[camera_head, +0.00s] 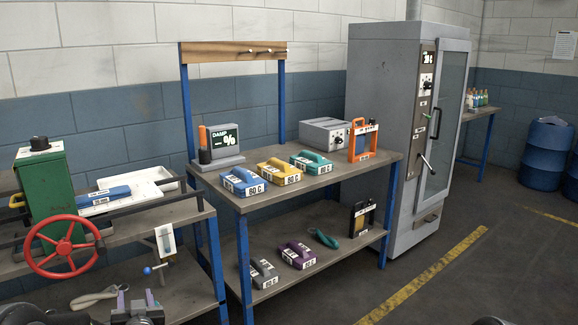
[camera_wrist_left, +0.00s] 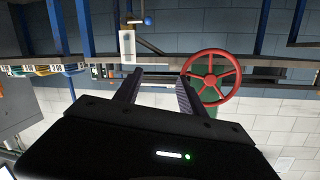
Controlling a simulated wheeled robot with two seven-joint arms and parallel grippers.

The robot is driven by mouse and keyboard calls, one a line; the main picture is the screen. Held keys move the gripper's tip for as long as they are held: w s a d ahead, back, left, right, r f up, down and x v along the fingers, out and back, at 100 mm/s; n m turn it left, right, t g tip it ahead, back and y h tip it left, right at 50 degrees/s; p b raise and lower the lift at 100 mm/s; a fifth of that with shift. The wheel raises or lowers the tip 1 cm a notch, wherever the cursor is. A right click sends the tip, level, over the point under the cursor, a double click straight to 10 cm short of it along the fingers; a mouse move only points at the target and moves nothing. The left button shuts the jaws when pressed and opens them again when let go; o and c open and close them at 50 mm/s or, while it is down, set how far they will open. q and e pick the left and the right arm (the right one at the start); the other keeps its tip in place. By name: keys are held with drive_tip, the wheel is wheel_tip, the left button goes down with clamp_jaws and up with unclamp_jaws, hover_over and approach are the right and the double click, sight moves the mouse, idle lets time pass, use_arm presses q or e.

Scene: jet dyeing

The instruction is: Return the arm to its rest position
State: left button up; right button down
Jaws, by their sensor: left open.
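My left gripper (camera_head: 137,300) is low at the left of the head view, in front of the lower shelf of the left bench. Its two fingers stand apart with nothing between them. In the left wrist view the gripper (camera_wrist_left: 160,88) is also open and empty, and that picture is upside down. The red handwheel (camera_head: 62,247) is up and left of the gripper in the head view. It also shows in the left wrist view (camera_wrist_left: 233,75), beyond the fingers. My right gripper is not in view.
A green machine (camera_head: 45,185) stands on the left bench. The middle bench (camera_head: 225,196) holds blue, yellow and teal weights, a damp meter (camera_head: 222,140) and an orange frame (camera_head: 364,142). A grey cabinet (camera_head: 385,100) stands to the right. The floor (camera_head: 480,270) at right is clear.

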use_arm(q)
drive_tip(key=s+d+f+m+g+h+p, duration=0.1)
drive_tip(key=s+d+f+g+h+p, duration=0.25)
drive_tip(key=d+f, duration=0.5)
drive_tip(key=s+d+f+g+h+p, duration=0.15)
drive_tip(key=s+d+f+h, duration=0.25)
drive_tip(key=s+d+f, duration=0.4)
drive_tip(key=s+d+f+g+h+p, duration=0.1)
drive_tip(key=s+d+f+g+p, duration=0.1)
drive_tip(key=s, duration=0.6)
drive_tip(key=s+d+f+g+h+p, duration=0.1)
drive_tip(key=s+d+g+h+p, duration=0.1)
drive_tip(key=s+d, duration=0.5)
drive_tip(key=s+d+f+g+h+p, duration=0.1)
drive_tip(key=s+d+f+g+p, duration=0.1)
drive_tip(key=s, duration=0.7)
drive_tip(key=d+g+p, duration=0.1)
drive_tip(key=d+g, duration=0.1)
drive_tip(key=d, duration=0.1)
drive_tip(key=shift+s+f+g, duration=0.3)
drive_tip(key=shift+f, duration=0.05)
drive_tip(key=shift+h, duration=0.25)
